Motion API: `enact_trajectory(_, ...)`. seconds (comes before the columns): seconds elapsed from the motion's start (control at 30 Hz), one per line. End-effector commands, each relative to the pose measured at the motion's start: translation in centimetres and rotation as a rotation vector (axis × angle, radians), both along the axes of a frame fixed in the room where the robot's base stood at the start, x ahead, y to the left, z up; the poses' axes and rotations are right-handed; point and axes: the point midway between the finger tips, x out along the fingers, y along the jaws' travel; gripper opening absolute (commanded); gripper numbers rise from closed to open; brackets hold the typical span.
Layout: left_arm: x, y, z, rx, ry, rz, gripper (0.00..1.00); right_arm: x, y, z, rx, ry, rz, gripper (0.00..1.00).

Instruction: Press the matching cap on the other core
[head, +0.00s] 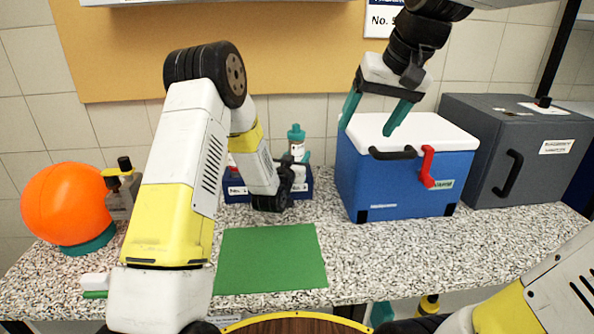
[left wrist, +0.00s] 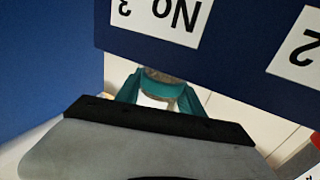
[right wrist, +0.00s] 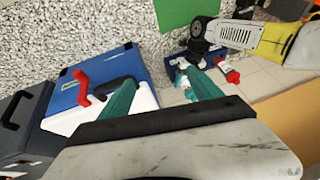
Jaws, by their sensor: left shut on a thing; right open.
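My left gripper (left wrist: 157,92) is shut on a small greyish, rounded thing (left wrist: 162,76); only part of it shows, so I cannot tell whether it is a cap or a core. In the left wrist view this grip is beside a blue bin (left wrist: 230,50) with white number labels, one reading "No 3". In the head view my left wrist covers much of that bin (head: 237,190). My right gripper (head: 370,120) is open and empty, above the white lid of a blue cooler (head: 400,185). I cannot make out a separate core or matching cap.
A green mat (head: 270,260) lies bare on the speckled counter. An orange ball (head: 65,203) and a grey device with a black knob (head: 122,190) stand at the left. A grey case (head: 515,150) stands right of the cooler.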

Motion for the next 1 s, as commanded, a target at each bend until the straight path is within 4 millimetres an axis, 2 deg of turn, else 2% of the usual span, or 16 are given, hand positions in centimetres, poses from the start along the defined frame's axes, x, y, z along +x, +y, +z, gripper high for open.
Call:
enact_trajectory(0.03, 0.13, 0.62, 0.08, 0.003, -0.003, 0.011, 0.0, -0.49, -0.06, -0.2, 0.0, -0.005, 0.0, 0.74)
enact_trajectory(0.2, 0.1, 0.67, 0.01, 0.004, -0.001, 0.012, 0.0, -1.24, -0.13, -0.62, 0.001, -0.012, 0.0, 0.74)
enact_trajectory(0.5, 0.06, 0.78, -0.12, 0.005, 0.002, 0.014, 0.0, -1.32, -0.15, -0.67, 0.001, -0.013, 0.0, 0.74)
enact_trajectory(0.53, 0.06, 0.79, -0.13, 0.005, 0.002, 0.014, 0.49, -1.32, -0.14, -0.66, 0.001, -0.013, 0.0, 0.74)
enact_trajectory(0.63, 0.05, 0.7, -0.14, 0.004, 0.003, 0.012, 0.68, -1.31, -0.15, -0.66, 0.001, -0.013, 0.0, 0.74)
enact_trajectory(1.0, -0.36, 0.39, -0.15, 0.001, 0.004, 0.005, 0.7, -1.3, -0.14, -0.67, 0.001, -0.013, 0.0, 0.74)
